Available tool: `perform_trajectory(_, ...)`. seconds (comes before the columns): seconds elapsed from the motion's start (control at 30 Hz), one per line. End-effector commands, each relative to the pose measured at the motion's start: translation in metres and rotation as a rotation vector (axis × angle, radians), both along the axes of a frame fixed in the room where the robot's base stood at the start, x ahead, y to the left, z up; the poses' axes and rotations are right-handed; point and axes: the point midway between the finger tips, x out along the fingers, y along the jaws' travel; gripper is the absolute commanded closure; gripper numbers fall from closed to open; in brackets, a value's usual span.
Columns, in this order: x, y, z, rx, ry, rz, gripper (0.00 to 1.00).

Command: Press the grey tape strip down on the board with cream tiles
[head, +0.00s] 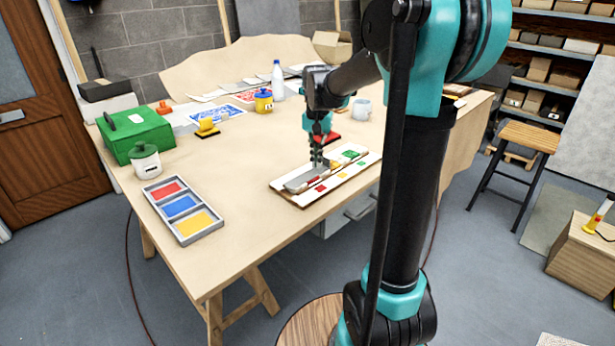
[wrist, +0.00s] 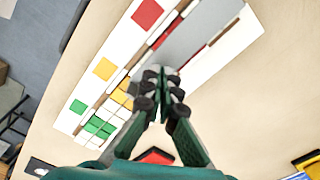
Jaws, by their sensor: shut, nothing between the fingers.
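The board with cream tiles (head: 304,197) lies on the table, with red, yellow and green tiles among the cream ones. It also shows in the wrist view (wrist: 122,42). The grey tape strip (head: 302,182) lies lengthwise along the board's middle, towards the left end in the head view. In the wrist view the strip (wrist: 200,30) runs from the top edge down to my fingers. My gripper (head: 317,163) is shut and empty, fingers pointing down over the strip. In the wrist view my fingertips (wrist: 163,73) cover the strip's near end. I cannot tell whether they touch it.
A three-colour tray (head: 175,224) and a lidded white jar (head: 145,161) stand to the left, near a green box (head: 136,130). A red block (head: 328,138) lies just behind the board.

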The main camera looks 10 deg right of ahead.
Motion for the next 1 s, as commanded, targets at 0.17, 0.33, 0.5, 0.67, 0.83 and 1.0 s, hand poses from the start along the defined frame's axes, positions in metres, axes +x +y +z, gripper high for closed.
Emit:
perform_trajectory(0.17, 0.0, 0.0, 0.013, 0.0, 0.0, 0.0, 1.0)
perform_trajectory(0.33, 0.0, 0.0, 0.026, 0.0, 0.0, 0.0, 1.0)
perform_trajectory(0.5, 0.0, 0.0, 0.038, 0.0, 0.0, 0.0, 1.0)
perform_trajectory(0.67, 0.0, 0.0, 0.049, 0.0, 0.0, 0.0, 1.0)
perform_trajectory(0.83, 0.0, 0.0, 0.059, 0.0, 0.0, 0.0, 1.0)
perform_trajectory(1.0, 0.0, 0.0, 0.062, 0.0, 0.0, 0.0, 1.0)
